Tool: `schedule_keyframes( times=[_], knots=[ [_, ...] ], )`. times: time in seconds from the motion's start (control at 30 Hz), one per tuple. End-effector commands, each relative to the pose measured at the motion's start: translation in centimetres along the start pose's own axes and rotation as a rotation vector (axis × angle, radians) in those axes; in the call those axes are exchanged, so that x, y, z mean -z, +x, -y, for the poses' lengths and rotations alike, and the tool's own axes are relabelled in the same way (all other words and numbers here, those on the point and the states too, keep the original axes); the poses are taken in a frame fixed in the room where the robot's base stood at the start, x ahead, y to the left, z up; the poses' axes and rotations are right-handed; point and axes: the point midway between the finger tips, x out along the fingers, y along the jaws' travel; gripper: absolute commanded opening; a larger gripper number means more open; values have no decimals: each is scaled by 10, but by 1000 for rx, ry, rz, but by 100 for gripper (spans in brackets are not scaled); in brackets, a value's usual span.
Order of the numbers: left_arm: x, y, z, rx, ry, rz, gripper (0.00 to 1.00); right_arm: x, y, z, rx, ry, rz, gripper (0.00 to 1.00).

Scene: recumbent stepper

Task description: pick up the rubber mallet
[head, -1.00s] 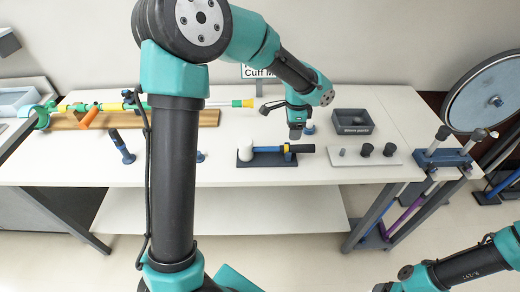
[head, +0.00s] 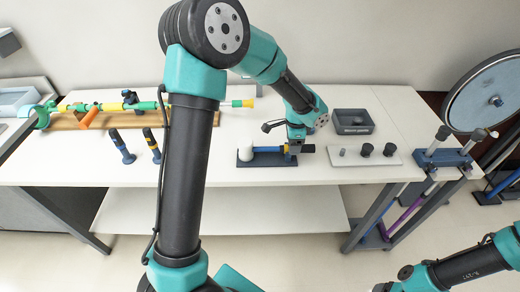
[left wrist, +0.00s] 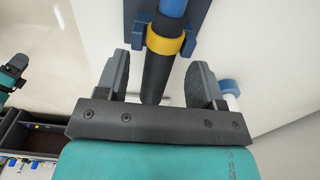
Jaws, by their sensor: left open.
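The rubber mallet has a white head (head: 245,153), a blue shaft with a yellow band (left wrist: 165,38) and a black grip (left wrist: 157,75). It lies level in a dark blue holder (head: 262,162) on the white bench, head to the left. My left gripper (head: 296,148) is down at the grip end and hides part of it in the head view. In the left wrist view my left gripper (left wrist: 161,82) is open, one finger on each side of the black grip, with gaps visible. My right arm shows at the lower right of the head view; its fingers are not visible.
A dark grey bin (head: 352,122) and a pale board with black knobs (head: 365,155) stand right of the mallet. Two dark upright handles (head: 122,146) stand to the left. A wooden board (head: 75,121) with coloured tubes lies at the back left. Bare bench lies between.

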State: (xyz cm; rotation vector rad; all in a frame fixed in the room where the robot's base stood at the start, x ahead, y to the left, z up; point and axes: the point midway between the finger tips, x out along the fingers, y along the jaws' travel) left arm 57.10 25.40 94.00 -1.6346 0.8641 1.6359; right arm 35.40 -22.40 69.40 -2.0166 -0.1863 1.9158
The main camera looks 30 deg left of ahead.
Motion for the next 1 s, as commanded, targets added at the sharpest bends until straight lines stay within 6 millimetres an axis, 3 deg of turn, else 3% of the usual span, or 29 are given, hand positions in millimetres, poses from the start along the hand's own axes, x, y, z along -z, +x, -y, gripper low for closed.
schedule_keyframes(
  times=[0.5,1.0],
  knots=[
    [0,3,0,1,0,-1,62,0,0,0,0,0,0,72],
    [0,3,0,1,0,-1,15,0,0,0,0,0,0,72]
  ],
)
